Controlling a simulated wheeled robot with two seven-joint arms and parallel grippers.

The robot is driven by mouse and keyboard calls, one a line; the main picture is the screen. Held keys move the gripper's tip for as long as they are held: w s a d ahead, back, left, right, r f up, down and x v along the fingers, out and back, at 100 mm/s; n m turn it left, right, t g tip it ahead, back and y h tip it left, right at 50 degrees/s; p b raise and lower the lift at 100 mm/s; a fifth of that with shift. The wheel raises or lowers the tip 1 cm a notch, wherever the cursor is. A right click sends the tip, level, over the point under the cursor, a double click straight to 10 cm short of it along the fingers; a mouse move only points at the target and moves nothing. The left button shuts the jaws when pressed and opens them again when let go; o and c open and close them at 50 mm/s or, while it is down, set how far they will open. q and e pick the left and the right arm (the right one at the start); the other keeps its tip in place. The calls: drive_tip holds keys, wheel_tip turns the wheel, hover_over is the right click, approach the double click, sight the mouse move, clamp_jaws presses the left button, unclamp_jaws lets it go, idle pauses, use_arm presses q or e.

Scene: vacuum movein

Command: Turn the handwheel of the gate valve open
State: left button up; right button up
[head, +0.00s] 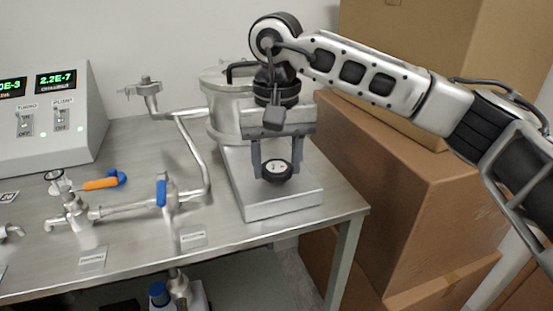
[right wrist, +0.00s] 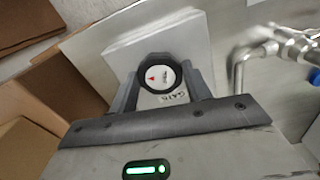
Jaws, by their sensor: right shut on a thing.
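The gate valve's handwheel (head: 277,171) is a small black round knob with a white face, above a grey metal block (head: 262,204) at the right of the bench. My right gripper (head: 277,166) reaches down over it, with one finger on each side, and is shut on the handwheel. In the right wrist view the handwheel (right wrist: 160,76) sits between the two fingers (right wrist: 163,84). My left gripper is not in view.
A metal cylinder (head: 226,122) stands behind the block. Pipes (head: 190,150) with a blue-handled valve (head: 161,193) and an orange handle (head: 100,184) lie to the left. A console (head: 45,115) with green displays stands far left. Cardboard boxes (head: 400,190) crowd the right side.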

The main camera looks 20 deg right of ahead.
sight(277, 167)
drive_tip(key=n, duration=0.3)
drive_tip(key=shift+w+r, duration=0.1)
drive_tip(key=shift+r, duration=0.1)
drive_tip(key=shift+n, duration=0.5)
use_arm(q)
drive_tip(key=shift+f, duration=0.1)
use_arm(e)
drive_tip(key=o, duration=1)
drive_tip(key=shift+f, duration=0.1)
drive_tip(key=shift+c, duration=0.2)
use_arm(q)
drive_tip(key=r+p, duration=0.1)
drive_tip(key=p, duration=0.1)
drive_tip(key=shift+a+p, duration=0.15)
drive_tip(key=shift+p, duration=0.15)
use_arm(e)
wheel_tip(277, 167, up, 16)
